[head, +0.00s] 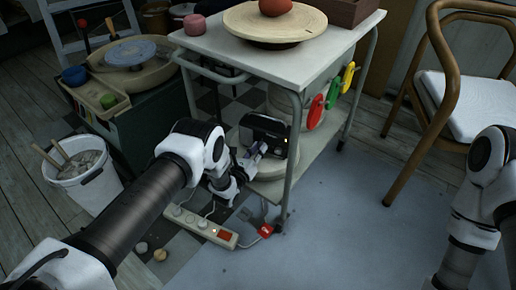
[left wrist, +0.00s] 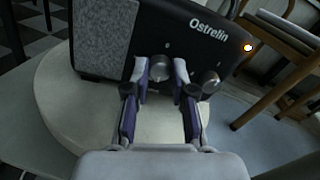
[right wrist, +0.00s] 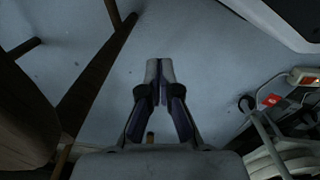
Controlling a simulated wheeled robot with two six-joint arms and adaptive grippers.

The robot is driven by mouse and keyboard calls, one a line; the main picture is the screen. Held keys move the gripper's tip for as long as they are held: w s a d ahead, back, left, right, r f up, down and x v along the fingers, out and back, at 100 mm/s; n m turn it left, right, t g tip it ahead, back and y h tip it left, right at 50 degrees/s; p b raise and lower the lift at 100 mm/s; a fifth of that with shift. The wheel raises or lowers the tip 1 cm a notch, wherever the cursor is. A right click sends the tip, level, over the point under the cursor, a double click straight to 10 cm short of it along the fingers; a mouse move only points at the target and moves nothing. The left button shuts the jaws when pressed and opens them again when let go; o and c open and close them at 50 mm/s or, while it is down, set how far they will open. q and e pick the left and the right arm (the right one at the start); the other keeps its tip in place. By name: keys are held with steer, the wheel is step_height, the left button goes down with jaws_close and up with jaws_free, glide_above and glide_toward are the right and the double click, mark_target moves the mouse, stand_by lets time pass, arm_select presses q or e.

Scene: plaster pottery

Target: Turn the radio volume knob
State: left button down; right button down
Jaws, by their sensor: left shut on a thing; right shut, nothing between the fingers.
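A black radio (head: 264,133) with a grey speaker cloth stands on a round pale board on the cart's lower shelf. In the left wrist view the radio (left wrist: 150,35) bears the name "Ostrelin", a lit orange lamp and two silver knobs. My left gripper (left wrist: 161,68) is shut on the left silver knob (left wrist: 160,69), one finger on each side. The other knob (left wrist: 209,83) is just right of the right finger. In the head view my left gripper (head: 250,157) reaches the radio's front. My right gripper (right wrist: 160,72) is shut and empty above the floor.
The white cart (head: 245,48) stands over the radio, its front leg (head: 288,165) close to my left gripper. A power strip (head: 200,226) with a red switch lies on the floor. A bucket (head: 82,172) stands left, a wooden chair (head: 432,95) right.

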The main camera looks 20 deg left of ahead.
arm_select(q)
steer(key=shift+m, duration=0.5)
steer(key=c, duration=1)
jaws_free()
steer(key=shift+o, duration=0.2)
steer(key=shift+s, duration=0.1)
steer(key=s+a, duration=0.2)
steer(key=s, duration=0.9)
steer(key=shift+s+a, duration=0.15)
steer(key=shift+s, duration=0.2)
steer(key=shift+w, duration=0.1)
